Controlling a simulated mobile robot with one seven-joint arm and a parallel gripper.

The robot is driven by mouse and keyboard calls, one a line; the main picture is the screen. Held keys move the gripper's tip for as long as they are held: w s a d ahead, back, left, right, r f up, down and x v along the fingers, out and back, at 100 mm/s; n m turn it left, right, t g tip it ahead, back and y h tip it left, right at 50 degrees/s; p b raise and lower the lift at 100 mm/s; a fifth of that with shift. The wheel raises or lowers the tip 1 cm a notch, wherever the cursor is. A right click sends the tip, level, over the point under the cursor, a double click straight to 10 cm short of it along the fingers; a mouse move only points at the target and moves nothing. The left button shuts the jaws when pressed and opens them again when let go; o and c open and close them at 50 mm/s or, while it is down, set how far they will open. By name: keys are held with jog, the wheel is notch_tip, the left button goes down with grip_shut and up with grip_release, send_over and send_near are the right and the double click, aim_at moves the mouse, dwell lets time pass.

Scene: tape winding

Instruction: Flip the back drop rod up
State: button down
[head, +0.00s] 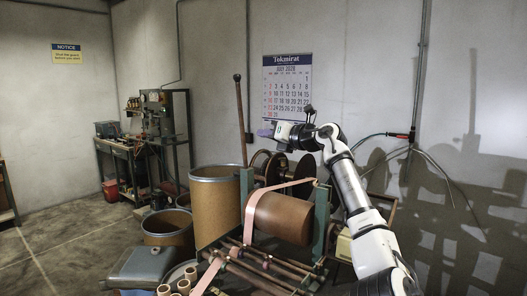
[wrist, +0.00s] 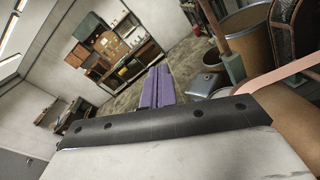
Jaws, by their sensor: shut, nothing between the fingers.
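The winding machine has a green frame (head: 320,222), a brown roller (head: 285,217) and a pink tape band (head: 256,205). A tall brown rod with a dark knob (head: 241,120) stands nearly upright at the machine's back left; I cannot tell for sure that it is the back drop rod. A reddish-brown rod (wrist: 213,28) also shows in the wrist view, cut off at the top edge. My gripper (head: 267,132) is raised above the machine, right of the tall rod and apart from it. Its purple fingers (wrist: 160,85) are together and empty.
Fibre drums (head: 216,205) stand left of the machine. Dark spools (head: 272,166) are behind the roller. Several lower rods (head: 262,268) lie across the front. A workbench (head: 142,150) is at the back left. The air around my gripper looks clear.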

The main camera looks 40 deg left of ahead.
jog(key=r, duration=0.2)
jog(key=d+r, duration=0.1)
jog(key=r, duration=0.1)
jog(key=shift+s+r, duration=0.15)
jog(key=shift+r, duration=0.2)
